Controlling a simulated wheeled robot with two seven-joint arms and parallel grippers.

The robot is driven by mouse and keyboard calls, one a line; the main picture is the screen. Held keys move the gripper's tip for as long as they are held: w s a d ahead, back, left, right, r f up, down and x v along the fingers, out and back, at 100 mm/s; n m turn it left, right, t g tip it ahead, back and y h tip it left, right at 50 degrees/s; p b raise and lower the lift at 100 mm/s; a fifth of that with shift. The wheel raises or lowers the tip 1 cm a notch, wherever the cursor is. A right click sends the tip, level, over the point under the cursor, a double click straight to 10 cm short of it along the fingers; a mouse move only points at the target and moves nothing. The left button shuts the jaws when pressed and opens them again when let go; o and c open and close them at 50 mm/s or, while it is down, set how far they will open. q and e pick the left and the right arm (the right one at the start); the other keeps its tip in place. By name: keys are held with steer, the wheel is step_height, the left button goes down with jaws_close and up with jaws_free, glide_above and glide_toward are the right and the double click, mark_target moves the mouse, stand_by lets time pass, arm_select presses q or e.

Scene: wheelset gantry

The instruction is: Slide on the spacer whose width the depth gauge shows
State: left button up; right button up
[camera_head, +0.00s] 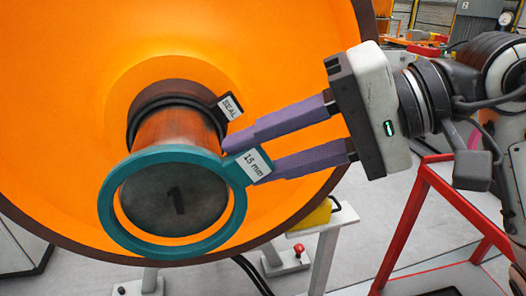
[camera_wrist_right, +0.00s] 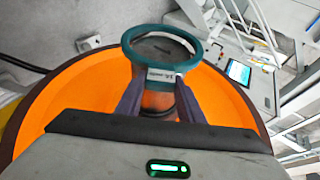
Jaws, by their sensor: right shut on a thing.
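My right gripper (camera_head: 245,153) is shut on the label tab of a teal ring spacer (camera_head: 110,216) marked "15 mm". In the right wrist view the spacer (camera_wrist_right: 203,50) is held beyond the purple fingers (camera_wrist_right: 155,100). The axle stub (camera_head: 172,200), with a dark end face marked "1", shows through the ring. The ring looks roughly lined up with the stub, sitting low against it; I cannot tell whether it is around the end or just in front. A black ring tagged "SEAL" (camera_head: 231,107) sits around the stub near the wheel. My left gripper is not in view.
The large orange wheel (camera_head: 60,110) fills the left and middle. A red frame (camera_head: 420,195) stands at lower right. A white stand (camera_head: 325,235) with a yellow block is below the wheel. A small round dial (camera_head: 507,18) is at the far upper right, too small to read.

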mark_target(220, 112)
steer(key=shift+b, duration=0.35)
steer(key=shift+w+a, duration=0.25)
steer(key=shift+w, duration=0.6)
steer(key=shift+w+a, duration=0.3)
steer(key=shift+w, duration=0.6)
steer(key=shift+w+a, duration=0.25)
steer(key=shift+w, duration=0.6)
steer(key=shift+w+a+r+p, duration=0.1)
steer(key=shift+w+a+p, duration=0.15)
steer(key=shift+w, duration=0.6)
steer(key=shift+w+a+f+p, duration=0.1)
steer(key=shift+w+a+p, duration=0.15)
steer(key=shift+w, duration=0.65)
steer(key=shift+w+a+r+p, duration=0.1)
steer(key=shift+w+a+p, duration=0.15)
steer(key=shift+w, duration=0.6)
steer(key=shift+w+a+p, duration=0.2)
steer(key=shift+w+p, duration=0.05)
steer(key=shift+w, duration=0.5)
steer(key=shift+w+a+p, duration=0.2)
steer(key=shift+w+p, duration=0.1)
steer(key=shift+w, duration=0.5)
steer(key=shift+w+a+p, duration=0.2)
steer(key=shift+w+p, duration=0.05)
steer(key=shift+w, duration=0.5)
